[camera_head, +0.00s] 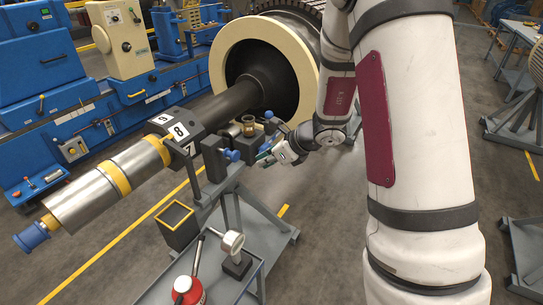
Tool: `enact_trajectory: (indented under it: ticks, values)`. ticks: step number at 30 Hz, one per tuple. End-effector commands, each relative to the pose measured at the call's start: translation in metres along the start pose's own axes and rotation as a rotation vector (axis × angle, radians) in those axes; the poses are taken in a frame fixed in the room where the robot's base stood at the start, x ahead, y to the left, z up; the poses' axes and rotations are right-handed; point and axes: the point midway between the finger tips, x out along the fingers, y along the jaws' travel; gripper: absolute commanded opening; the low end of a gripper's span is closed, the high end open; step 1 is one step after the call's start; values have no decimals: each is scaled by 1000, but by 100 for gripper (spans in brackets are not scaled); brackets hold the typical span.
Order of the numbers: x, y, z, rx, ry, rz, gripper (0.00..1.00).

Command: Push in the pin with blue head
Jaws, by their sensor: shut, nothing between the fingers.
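A small blue head (232,155) sticks out of the grey upright bracket on the stand that bears the rotor shaft. A second small blue head (269,114) shows further back, near a brass-coloured fitting (248,124). I cannot tell how far either pin is in. My gripper (263,158) is at the end of my white arm, to the right of the bracket and of the nearer blue head. It is shut and empty. A gap shows between it and the nearer blue head, though depth is hard to judge.
The rotor shaft (225,103) with a silver drum (112,187) lies across the stand. A cream ring (218,66) stands behind. Blue machinery (45,75) lines the left.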

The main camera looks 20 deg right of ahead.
Motion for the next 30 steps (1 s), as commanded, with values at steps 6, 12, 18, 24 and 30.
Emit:
enact_trajectory:
  ticks: [6,12,18,24,30]
  values:
    - [43,2,-1,-2,3,3,0]
    - [58,1,21,-3,0,0,0]
    - [66,1,28,-2,0,0,0]
    - [66,0,29,-2,0,0,0]
    - [70,0,32,-3,-1,1,0]
